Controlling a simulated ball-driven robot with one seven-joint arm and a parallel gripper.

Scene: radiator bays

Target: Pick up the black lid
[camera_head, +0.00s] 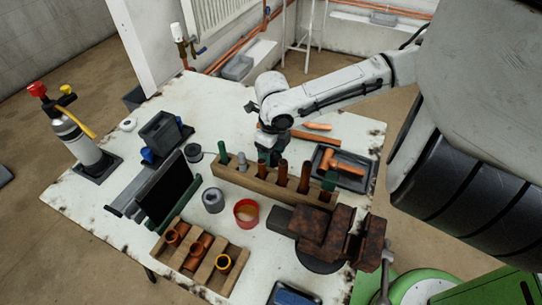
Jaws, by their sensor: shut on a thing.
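My gripper (270,149) points down over the worktable, just behind the wooden rack. It is shut on a small dark thing, mostly hidden by the jaws and the rack, and I cannot tell if this is the black lid. A small round black piece (194,153) lies on the table to the left, apart from my gripper. I cannot tell whether it is a lid.
A rusty vise (325,233) stands at the front right.

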